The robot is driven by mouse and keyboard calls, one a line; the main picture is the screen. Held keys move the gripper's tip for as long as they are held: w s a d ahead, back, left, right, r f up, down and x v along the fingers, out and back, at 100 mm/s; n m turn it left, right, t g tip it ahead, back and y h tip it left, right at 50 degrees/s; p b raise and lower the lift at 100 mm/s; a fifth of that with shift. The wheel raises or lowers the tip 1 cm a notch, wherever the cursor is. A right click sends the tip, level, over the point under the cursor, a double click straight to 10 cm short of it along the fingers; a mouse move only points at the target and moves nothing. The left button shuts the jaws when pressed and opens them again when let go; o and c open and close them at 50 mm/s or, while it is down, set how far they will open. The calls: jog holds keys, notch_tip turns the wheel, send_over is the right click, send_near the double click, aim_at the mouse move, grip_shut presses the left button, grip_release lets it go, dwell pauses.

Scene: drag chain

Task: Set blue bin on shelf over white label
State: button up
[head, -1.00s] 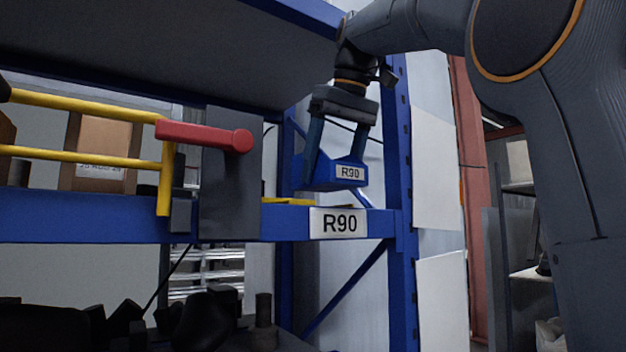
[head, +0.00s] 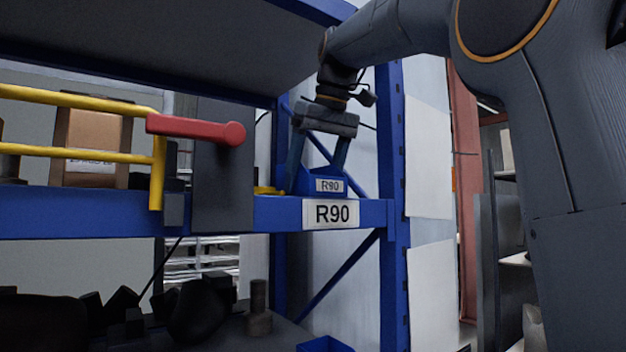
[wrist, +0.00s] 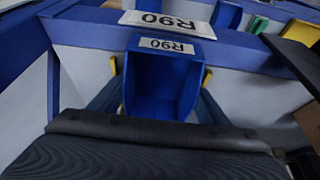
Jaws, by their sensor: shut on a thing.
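The blue bin (head: 318,184), with a small R90 label, is held between the fingers of my gripper (head: 318,170). It is just above or on the shelf beam (head: 250,213), directly over the white R90 label (head: 331,213); I cannot tell whether it touches. In the wrist view the bin (wrist: 160,85) is upright and looks empty, with a finger of my gripper (wrist: 158,95) along each side. There the white label (wrist: 166,24) lies just beyond the bin's labelled front. The bin's lower part is hidden behind the beam in the head view.
A blue upright (head: 391,150) stands right of the bin. A grey panel (head: 222,170) with a red handle (head: 200,130) and yellow rails (head: 80,98) is to the left. An upper shelf (head: 170,60) overhangs. A cardboard box (head: 92,145) sits farther left.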

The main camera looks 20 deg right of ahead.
jog(key=o, duration=1.1)
jog(key=shift+f, duration=0.1)
jog(key=v, duration=1.2)
jog(key=shift+p, duration=0.35)
